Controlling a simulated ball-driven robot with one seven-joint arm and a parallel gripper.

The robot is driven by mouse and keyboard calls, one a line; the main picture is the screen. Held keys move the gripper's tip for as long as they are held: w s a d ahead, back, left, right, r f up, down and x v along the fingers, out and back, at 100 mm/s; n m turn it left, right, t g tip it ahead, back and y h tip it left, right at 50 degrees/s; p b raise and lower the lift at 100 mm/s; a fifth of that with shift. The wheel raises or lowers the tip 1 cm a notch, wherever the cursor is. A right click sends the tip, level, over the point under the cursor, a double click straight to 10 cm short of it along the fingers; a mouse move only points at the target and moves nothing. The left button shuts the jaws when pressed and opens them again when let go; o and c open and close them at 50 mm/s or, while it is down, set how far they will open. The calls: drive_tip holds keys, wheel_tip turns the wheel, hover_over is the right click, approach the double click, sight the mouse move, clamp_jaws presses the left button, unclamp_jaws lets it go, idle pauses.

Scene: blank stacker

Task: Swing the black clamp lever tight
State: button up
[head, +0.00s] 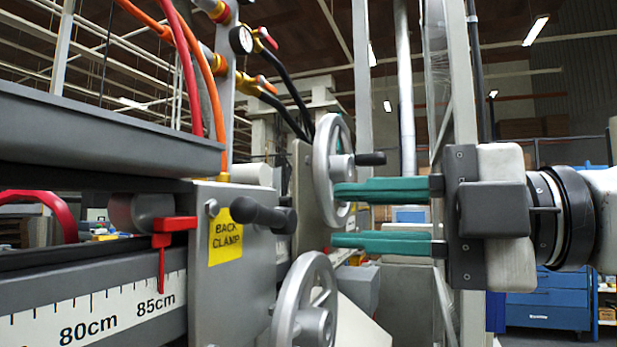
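The black clamp lever (262,216) sticks out from a grey block, beside a yellow "BACK CLAMP" label (225,238). It points to the right and ends in a thicker black grip. My gripper (336,216) comes in from the right with two teal fingers, one above the other. The fingers are parted with nothing between them. Their tips are a short way right of the lever's end in the picture, apart from it. Depth between tips and lever is hard to tell.
An upper handwheel (324,160) with a black knob (370,158) stands by the upper finger. A lower handwheel (291,297) is below. A red pointer (162,240) hangs over a white scale (95,318) at left.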

sight(270, 213)
drive_tip(key=shift+p+x, duration=0.3)
drive_tip(key=shift+x, duration=3.75)
drive_tip(key=shift+a, duration=0.15)
drive_tip(key=r+m+p, duration=0.1)
drive_tip(key=m+p, duration=0.1)
drive_tip(key=r+m+p, duration=0.1)
drive_tip(key=m+p, duration=0.1)
drive_tip(key=p, duration=0.1)
drive_tip(key=shift+w+r+m+p, duration=0.1)
drive_tip(key=shift+w+m+p, duration=0.2)
drive_tip(key=shift+w+p, duration=0.1)
drive_tip(key=shift+w+d+r+m+p, duration=1)
drive_tip(key=shift+w+m+p, duration=1.15)
drive_tip(key=shift+m+p, duration=3.85)
drive_tip(key=v, duration=0.9)
